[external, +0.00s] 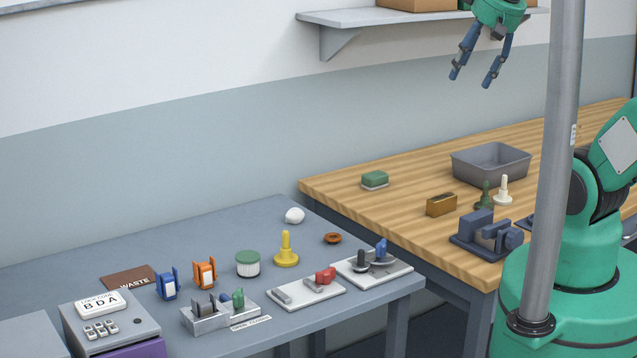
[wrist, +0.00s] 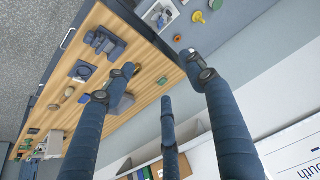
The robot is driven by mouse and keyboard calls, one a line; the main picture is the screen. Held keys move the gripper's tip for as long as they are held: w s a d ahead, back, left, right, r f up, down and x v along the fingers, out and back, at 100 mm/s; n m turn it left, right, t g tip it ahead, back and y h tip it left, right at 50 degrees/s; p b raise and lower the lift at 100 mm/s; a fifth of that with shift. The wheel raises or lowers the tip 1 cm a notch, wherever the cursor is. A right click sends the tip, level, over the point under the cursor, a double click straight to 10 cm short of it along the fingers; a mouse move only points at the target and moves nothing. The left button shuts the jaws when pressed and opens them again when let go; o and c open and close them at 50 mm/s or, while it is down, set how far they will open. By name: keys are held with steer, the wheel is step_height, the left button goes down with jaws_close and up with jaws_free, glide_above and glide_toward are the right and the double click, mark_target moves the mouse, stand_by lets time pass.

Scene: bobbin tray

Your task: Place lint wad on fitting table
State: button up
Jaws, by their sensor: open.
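A small white wad (external: 294,215), which looks like the lint wad, lies on the grey table (external: 215,225) near its back right corner. In the wrist view a small white spot (wrist: 177,38) near the fingertips seems to be the same wad. A wooden table (external: 335,190) stands to the right of the grey one. No readable label shows which is the fitting table. My gripper (external: 470,80) is open and empty, high above the wooden table, fingers pointing down. Its spread fingers also fill the wrist view (wrist: 157,64).
Near the wad are a yellow spindle (external: 286,250), a brown ring (external: 333,238) and a green-lidded jar (external: 248,264). A WASTE mat (external: 128,278) lies at left. A grey bin (external: 490,163) and green block (external: 375,179) stand on the wooden table. A wall shelf (external: 400,17) is close beside my gripper.

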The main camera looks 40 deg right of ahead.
steer(key=shift+s+f, duration=0.25)
steer(key=shift+s, duration=0.25)
steer(key=shift+s+f, duration=0.25)
steer(key=shift+s, duration=0.25)
step_height(320, 180, down, 9)
steer(key=b, duration=0.8)
steer(key=shift+r+b, duration=0.15)
steer(key=shift+b, duration=0.25)
